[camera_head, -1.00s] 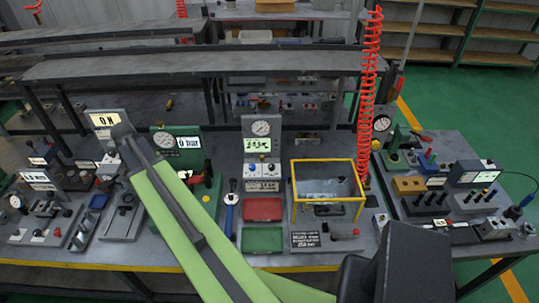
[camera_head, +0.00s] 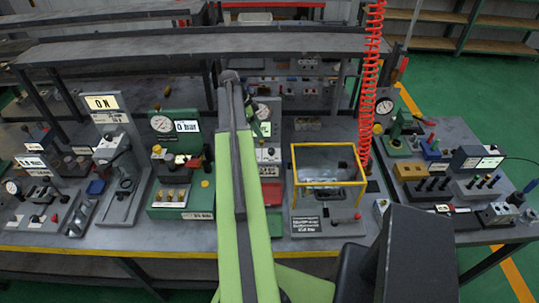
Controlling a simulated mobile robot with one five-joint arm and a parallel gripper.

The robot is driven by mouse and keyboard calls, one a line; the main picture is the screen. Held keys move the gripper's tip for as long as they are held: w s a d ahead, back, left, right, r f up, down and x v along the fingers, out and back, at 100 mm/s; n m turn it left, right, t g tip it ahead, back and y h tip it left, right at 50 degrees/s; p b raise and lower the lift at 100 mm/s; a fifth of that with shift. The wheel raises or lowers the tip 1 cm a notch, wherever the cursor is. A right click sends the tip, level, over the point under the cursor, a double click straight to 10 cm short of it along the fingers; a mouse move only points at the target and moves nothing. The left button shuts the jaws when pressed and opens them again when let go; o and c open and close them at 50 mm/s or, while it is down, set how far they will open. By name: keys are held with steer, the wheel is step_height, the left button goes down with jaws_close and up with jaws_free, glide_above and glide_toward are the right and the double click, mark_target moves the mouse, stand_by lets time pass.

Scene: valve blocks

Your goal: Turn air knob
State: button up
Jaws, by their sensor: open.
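A green block with a round gauge (camera_head: 162,124) and a "0 bar" display (camera_head: 187,127) stands left of centre. A red handle (camera_head: 193,163) and a yellow knob (camera_head: 157,149) show on it. Right of it is a grey gauge panel (camera_head: 269,138) with small knobs (camera_head: 270,153), partly covered by my arm. No label marks which knob is the air knob. My green arm rises from the bottom between the green block and the yellow-framed box, its top end in front of the grey panel. My gripper's jaws cannot be made out behind the arm.
A yellow-framed box (camera_head: 328,197) stands right of my arm, with a red coiled hose (camera_head: 370,95) behind it. A red tray (camera_head: 272,193) is partly hidden by the arm. A "0 N" press stand (camera_head: 103,102) is at left. More fixtures crowd the right bench.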

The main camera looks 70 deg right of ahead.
mark_target(272, 150)
steer(key=b+x, duration=1.1)
steer(key=x, duration=0.2)
steer(key=shift+f, duration=0.25)
steer(key=shift+s+f+b, duration=0.1)
steer(key=shift+f+b, duration=0.15)
steer(key=shift+b, duration=0.05)
steer(key=shift+r, duration=0.1)
